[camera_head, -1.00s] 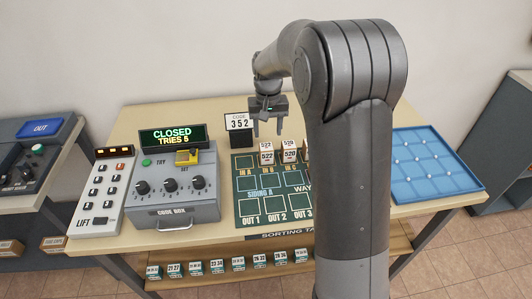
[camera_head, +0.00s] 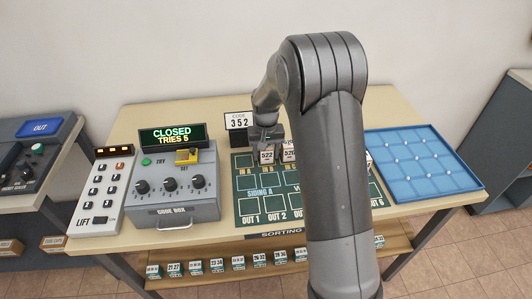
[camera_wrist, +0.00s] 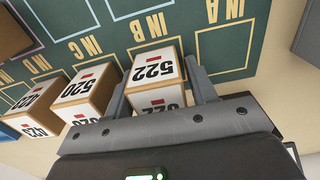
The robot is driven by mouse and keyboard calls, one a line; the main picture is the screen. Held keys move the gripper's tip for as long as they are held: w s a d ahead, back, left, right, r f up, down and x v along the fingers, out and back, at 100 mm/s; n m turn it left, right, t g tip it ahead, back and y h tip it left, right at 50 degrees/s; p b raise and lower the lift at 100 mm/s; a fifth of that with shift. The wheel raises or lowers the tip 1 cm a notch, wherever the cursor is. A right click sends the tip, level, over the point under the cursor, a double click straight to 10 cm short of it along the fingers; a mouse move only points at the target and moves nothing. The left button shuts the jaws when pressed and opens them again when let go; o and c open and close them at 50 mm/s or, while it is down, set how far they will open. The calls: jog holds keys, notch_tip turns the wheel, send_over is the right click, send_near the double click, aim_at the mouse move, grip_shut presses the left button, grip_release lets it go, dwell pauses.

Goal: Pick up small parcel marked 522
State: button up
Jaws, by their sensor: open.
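The small parcel marked 522 (camera_wrist: 156,72) stands on the green sorting mat between the fingers of my gripper (camera_wrist: 163,82), with its number upside down in the wrist view. In the head view the parcel (camera_head: 267,157) shows just below my gripper (camera_head: 267,140). My gripper is open, with one finger on each side of the parcel. I cannot tell whether either finger touches it. The parcel marked 520 (camera_wrist: 84,90) stands close beside the left finger in the wrist view.
Another parcel (camera_wrist: 30,108) stands in the same row past 520. The code box (camera_head: 175,195) reads CLOSED, TRIES 5. A blue tray (camera_head: 455,178) lies on the right; a lift panel (camera_head: 103,190) on the left.

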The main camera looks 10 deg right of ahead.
jog(key=c, duration=0.8)
